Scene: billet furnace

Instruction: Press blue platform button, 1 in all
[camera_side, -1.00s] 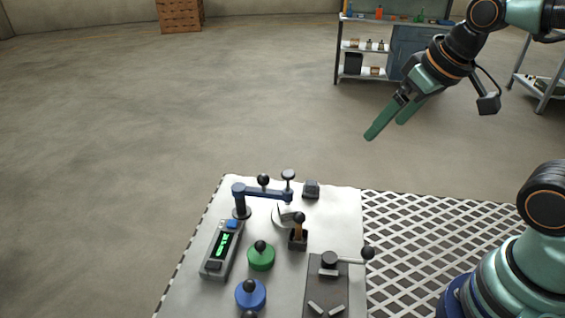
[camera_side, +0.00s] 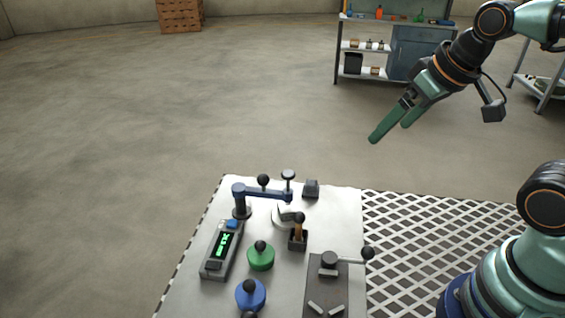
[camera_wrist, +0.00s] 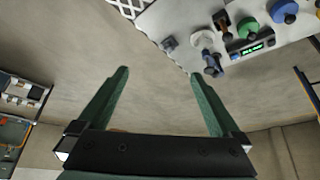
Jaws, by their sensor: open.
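A grey device with a lit green display (camera_side: 222,247) stands on the white platform (camera_side: 190,297), with a small blue button (camera_side: 232,223) at its far end. A round blue piece with a black knob (camera_side: 250,295) stands nearer the front, and it also shows in the wrist view (camera_wrist: 284,13). I cannot tell which of these two blue things the task names. My gripper (camera_side: 389,132) is open and empty, high in the air to the right of and beyond the platform. Its two green fingers are spread apart in the wrist view (camera_wrist: 160,73).
A green knobbed piece (camera_side: 261,258), a blue swing arm (camera_side: 262,193), a small lever box (camera_side: 298,240) and a dark plate with a handle (camera_side: 326,285) crowd the platform. A white lattice (camera_side: 430,235) lies to its right. Shelves (camera_side: 365,45) stand far behind.

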